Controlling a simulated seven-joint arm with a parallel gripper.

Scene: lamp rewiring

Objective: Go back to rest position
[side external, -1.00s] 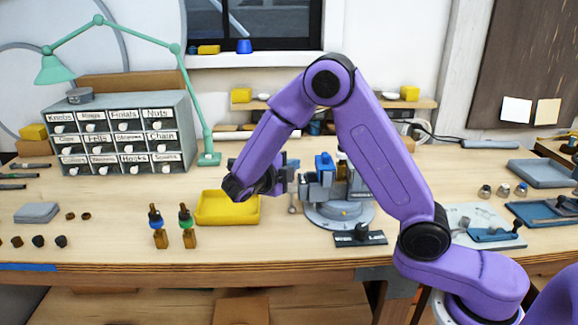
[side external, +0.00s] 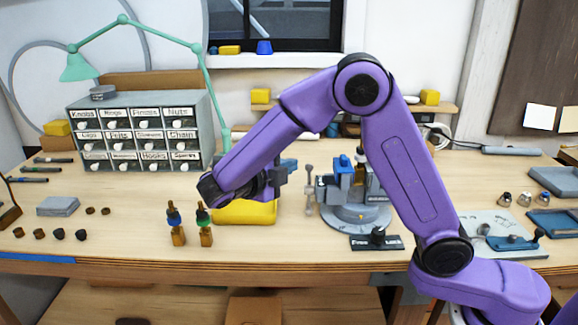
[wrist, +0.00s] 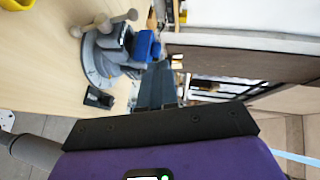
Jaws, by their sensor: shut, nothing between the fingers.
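My gripper (side external: 284,170) is a dark grey tool at the end of my purple arm in the side view. It hangs above the bench behind the yellow tray (side external: 245,212), left of the vise, apart from it. It is shut and empty. The grey vise (side external: 345,213) with blue jaws stands on its round base at the bench centre. It also shows at the upper left of the wrist view (wrist: 101,67).
Two small bottle-like parts (side external: 177,233) stand in front of the tray. A labelled drawer cabinet (side external: 140,130) and a green lamp (side external: 203,90) stand at the back left. A black-based part (side external: 376,241) lies before the vise. Blue trays (side external: 550,222) are at the right.

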